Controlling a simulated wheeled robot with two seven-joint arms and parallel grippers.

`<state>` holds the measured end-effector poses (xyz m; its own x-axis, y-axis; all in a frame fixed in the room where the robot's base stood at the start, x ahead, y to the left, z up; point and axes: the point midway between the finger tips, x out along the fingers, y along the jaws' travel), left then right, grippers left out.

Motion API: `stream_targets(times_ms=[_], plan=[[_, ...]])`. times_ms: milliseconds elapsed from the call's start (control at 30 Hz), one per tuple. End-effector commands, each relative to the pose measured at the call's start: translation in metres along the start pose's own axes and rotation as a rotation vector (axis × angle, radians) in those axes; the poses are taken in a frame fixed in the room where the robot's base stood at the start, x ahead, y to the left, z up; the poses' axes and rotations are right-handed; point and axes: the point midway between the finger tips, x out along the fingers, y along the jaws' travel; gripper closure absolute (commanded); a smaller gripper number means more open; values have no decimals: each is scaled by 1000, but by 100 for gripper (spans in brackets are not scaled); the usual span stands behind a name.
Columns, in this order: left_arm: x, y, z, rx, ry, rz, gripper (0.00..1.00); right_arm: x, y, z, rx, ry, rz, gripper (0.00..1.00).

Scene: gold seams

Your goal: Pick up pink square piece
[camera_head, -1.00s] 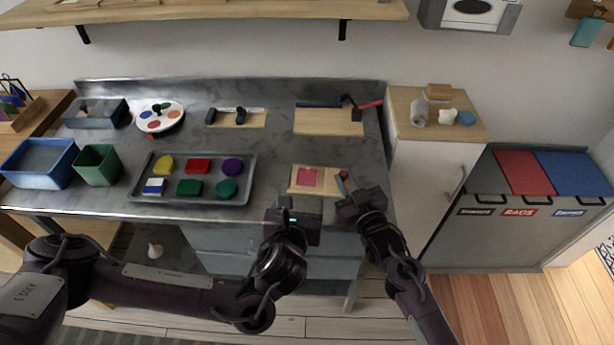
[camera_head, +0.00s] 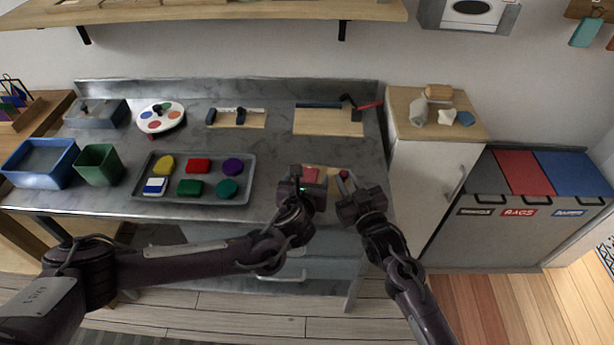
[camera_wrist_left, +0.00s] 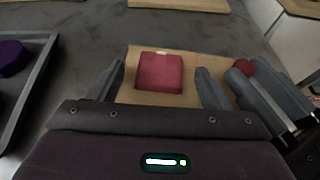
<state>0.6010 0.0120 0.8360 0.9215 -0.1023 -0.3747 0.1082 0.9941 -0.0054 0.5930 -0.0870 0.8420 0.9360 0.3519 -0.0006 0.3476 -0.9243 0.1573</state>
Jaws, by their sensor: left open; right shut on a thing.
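The pink square piece (camera_wrist_left: 159,72) lies flat on a light wooden board (camera_wrist_left: 192,61). In the head view the pink square (camera_head: 311,174) is partly covered by my left gripper. My left gripper (camera_wrist_left: 160,85) is open, its two fingers apart to either side of the piece in the left wrist view; I cannot tell how far above the board they are. My right gripper (camera_head: 345,183) is at the right end of the board, shut on a small red thing (camera_wrist_left: 244,67).
A grey tray (camera_head: 213,202) with several coloured shapes lies left of the board. A blue bin (camera_head: 62,170) and a green bin (camera_head: 98,173) stand further left. A wooden board with a hammer (camera_head: 330,123) lies behind.

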Motion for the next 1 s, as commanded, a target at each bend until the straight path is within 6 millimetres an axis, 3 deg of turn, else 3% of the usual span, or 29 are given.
stream_targets(times_ms=[133,600,867,1000], plan=[[0,2,-8,9,12,6,31,0,-2,-2,0,7,-4,92],[-1,1,-12,13,19,4,91,1,-2,-3,1,10,-5,92],[-2,1,-8,13,18,4,92,1,-2,-4,1,11,-5,92],[-10,1,11,12,15,2,92,1,-2,-4,1,11,-4,92]])
